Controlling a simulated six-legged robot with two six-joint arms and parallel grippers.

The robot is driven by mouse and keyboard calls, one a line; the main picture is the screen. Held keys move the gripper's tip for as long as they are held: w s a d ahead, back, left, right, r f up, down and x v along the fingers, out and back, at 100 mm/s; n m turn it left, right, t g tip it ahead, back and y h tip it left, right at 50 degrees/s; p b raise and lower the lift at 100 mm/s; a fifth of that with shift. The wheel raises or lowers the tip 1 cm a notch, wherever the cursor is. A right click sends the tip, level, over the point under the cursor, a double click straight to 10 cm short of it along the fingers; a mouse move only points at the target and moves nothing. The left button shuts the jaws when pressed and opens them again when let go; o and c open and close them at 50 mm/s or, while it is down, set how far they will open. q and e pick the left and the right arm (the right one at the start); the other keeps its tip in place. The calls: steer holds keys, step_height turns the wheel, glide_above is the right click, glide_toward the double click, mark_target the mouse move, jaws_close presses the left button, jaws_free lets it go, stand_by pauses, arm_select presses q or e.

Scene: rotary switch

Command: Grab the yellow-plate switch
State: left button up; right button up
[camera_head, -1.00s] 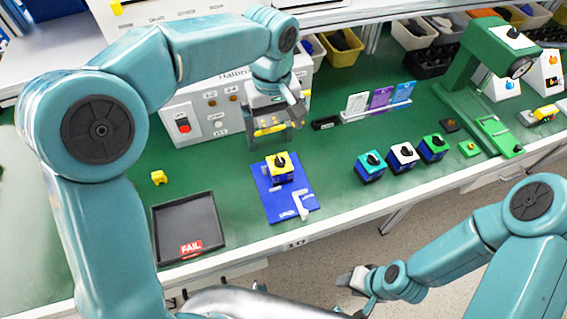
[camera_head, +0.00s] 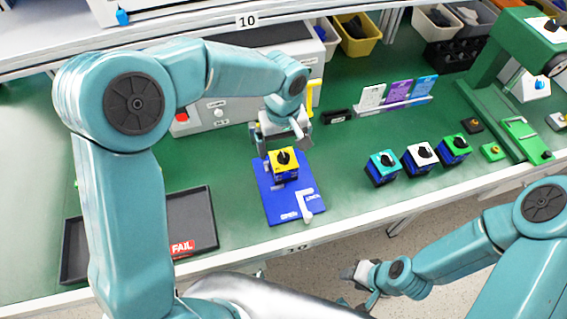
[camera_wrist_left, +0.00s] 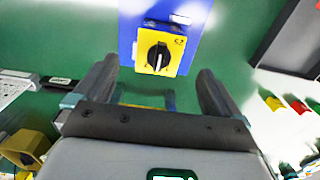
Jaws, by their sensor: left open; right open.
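The yellow-plate switch (camera_head: 284,161) has a black knob and stands on a blue mat (camera_head: 272,207) in the middle of the green table. In the left wrist view the switch (camera_wrist_left: 167,47) shows ahead of the fingertips, roughly between their lines. My left gripper (camera_head: 285,146) hangs just behind the switch in the head view. In the wrist view the left gripper (camera_wrist_left: 155,78) is open, with nothing between its fingers. My right gripper (camera_head: 358,281) is out in front of the table edge, away from the switch; its fingers are small in view.
Teal (camera_head: 382,167), white (camera_head: 417,157) and green (camera_head: 454,148) plate switches stand in a row to the right. A black FAIL tray (camera_head: 190,215) lies to the left, partly behind my arm. A card holder (camera_head: 395,100) and green press (camera_head: 500,60) stand farther back.

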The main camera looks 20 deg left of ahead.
mark_target(284, 155)
arm_select(q)
steer(key=shift+s+d+f, duration=0.15)
steer(key=shift+s+f, duration=0.05)
steer(key=shift+f, duration=0.35)
steer(key=f, duration=0.3)
steer(key=f+p, duration=0.1)
steer(key=shift+w+a+f, duration=0.2)
steer(key=shift+w+f, duration=0.05)
steer(key=shift+w, duration=0.1)
steer(key=shift+s+d+r, duration=0.1)
steer(key=shift+s, duration=0.05)
steer(key=c, duration=1.3)
